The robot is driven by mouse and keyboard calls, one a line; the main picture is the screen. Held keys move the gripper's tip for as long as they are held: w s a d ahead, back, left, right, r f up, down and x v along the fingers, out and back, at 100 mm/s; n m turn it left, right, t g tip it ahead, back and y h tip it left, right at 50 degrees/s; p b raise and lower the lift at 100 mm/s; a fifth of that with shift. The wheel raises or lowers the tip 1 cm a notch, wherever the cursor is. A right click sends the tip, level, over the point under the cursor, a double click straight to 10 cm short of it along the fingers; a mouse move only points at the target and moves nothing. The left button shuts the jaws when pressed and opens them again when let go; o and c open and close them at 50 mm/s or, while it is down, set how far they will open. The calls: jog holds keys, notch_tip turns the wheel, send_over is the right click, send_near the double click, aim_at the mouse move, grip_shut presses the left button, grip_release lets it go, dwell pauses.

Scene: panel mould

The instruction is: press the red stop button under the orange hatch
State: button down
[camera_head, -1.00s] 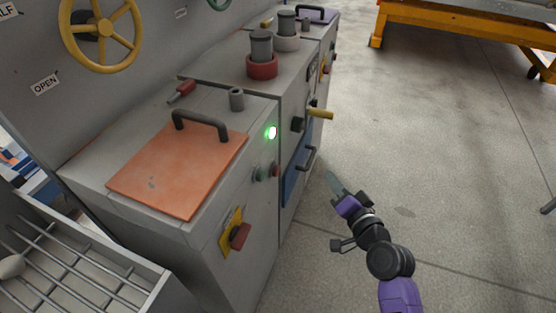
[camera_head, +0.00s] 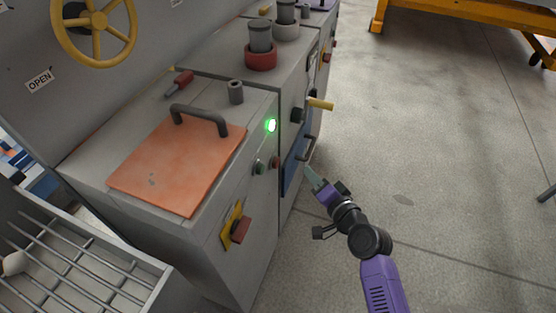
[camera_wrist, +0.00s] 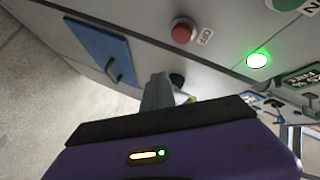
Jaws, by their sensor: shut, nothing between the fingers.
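The orange hatch (camera_head: 178,165) lies shut on top of the near grey cabinet, with a dark bar handle (camera_head: 200,118) at its back edge. Whatever is beneath it is hidden. On the cabinet's front face a small red button (camera_head: 275,162) sits beside a green button (camera_head: 259,167). In the wrist view the red button (camera_wrist: 182,31) is round, in a grey collar, with a small white label beside it. My gripper (camera_head: 311,174) is shut and empty, in front of the cabinets and apart from them, right of the buttons. Its closed fingers show in the wrist view (camera_wrist: 159,80).
A green lamp (camera_head: 271,125) glows on the front face. A red knob on a yellow plate (camera_head: 238,228) and a yellow-handled lever (camera_head: 319,104) stick out from the cabinets. A blue panel (camera_head: 296,168) is near my gripper.

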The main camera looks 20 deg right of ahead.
aim_at(276, 162)
jog(key=shift+w+a+p, duration=0.4)
jog(key=shift+w+a, duration=0.15)
jog(key=shift+a, duration=0.25)
jog(key=shift+w+a+p, duration=0.45)
jog(key=shift+w+a, duration=0.1)
jog(key=shift+a, duration=0.2)
jog(key=shift+w+a+p, duration=0.4)
jog(key=shift+w+a, duration=0.15)
jog(key=shift+a, duration=0.25)
dwell(0.3)
jog(key=shift+w+a, duration=0.3)
jog(key=shift+a, duration=0.05)
jog(key=shift+w+a+p, duration=0.25)
jog(key=shift+a+p, duration=0.15)
jog(key=shift+p, duration=0.1)
dwell(0.9)
jog(key=shift+s+d+b, duration=0.55)
jog(key=shift+d+b, duration=0.05)
jog(key=shift+d, duration=0.15)
